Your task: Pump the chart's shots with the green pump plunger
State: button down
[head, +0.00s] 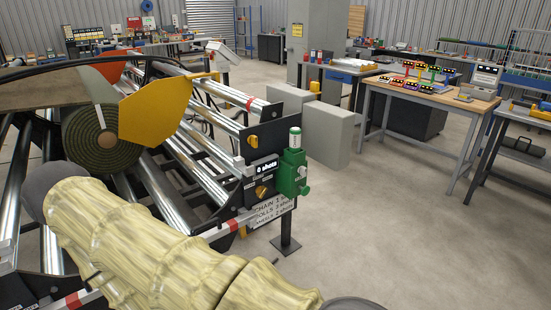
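The green pump (291,172) is mounted at the near right end of the roller machine. A black counter panel (262,169) beside the pump seems to read "0 shots". The white chart (272,216) hangs tilted below, with lines for chain, rolls and wheels; its numbers are small and partly cut off by my sleeved arm. My arm crosses the lower left in front of the machine. My gripper is not in view.
The machine's frame holds steel rollers (158,195), a turf roll (103,138) and a yellow plate (155,108). Grey cabinets (326,134) stand behind the pump. A workbench (430,95) with coloured items is at right. The floor (400,235) right of the pump is clear.

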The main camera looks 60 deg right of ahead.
aim_at(305, 191)
jog(key=i, duration=1.5)
jog(key=z, duration=2.2)
